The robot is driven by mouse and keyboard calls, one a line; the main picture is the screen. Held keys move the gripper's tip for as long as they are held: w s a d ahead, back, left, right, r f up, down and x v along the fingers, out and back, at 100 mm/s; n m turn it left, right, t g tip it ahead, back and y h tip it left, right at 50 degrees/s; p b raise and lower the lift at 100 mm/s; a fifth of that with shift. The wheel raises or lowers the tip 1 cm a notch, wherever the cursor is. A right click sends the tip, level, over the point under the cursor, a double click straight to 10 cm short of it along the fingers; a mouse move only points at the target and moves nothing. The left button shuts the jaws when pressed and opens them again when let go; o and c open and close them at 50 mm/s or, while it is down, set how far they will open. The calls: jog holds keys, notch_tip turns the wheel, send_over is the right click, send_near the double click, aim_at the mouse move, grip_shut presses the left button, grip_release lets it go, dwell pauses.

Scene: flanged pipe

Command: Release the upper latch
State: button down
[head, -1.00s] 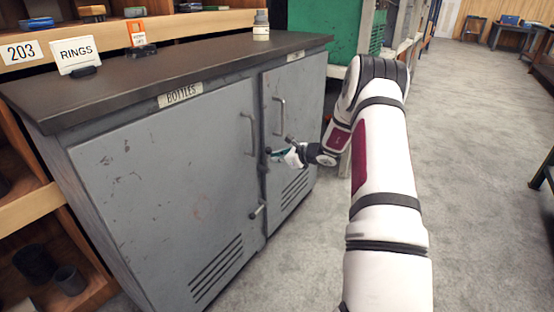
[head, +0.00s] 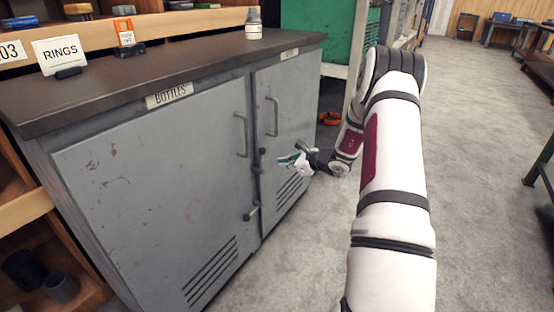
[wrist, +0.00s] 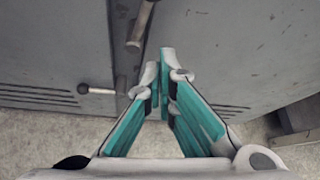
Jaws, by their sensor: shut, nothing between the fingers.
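The grey cabinet (head: 170,190) has two doors, each with a bar handle. The upper latch (head: 262,153) sits at the seam between the doors, below the handles; its lever also shows at the top of the wrist view (wrist: 141,24), pointing steeply down. The lower latch (head: 252,213) is further down the seam; in the wrist view its lever (wrist: 98,90) lies sideways with the knob to the left. My gripper (head: 283,161) is just right of the upper latch, in front of the right door, apart from it. Its teal-padded fingers (wrist: 160,68) are shut and empty.
The worktop (head: 130,75) carries a RINGS sign (head: 60,54) and a small bottle (head: 253,22). A green cabinet (head: 315,40) stands behind the right end. Grey floor is open to the right; a table leg (head: 540,170) stands at the far right.

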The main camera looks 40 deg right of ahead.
jog(key=shift+s+a+r+p, duration=0.1)
jog(key=shift+s+r+p, duration=0.2)
jog(key=shift+s, duration=0.8)
jog(key=shift+s+r+p, duration=0.2)
jog(key=shift+s+r, duration=0.2)
jog(key=shift+s, duration=0.65)
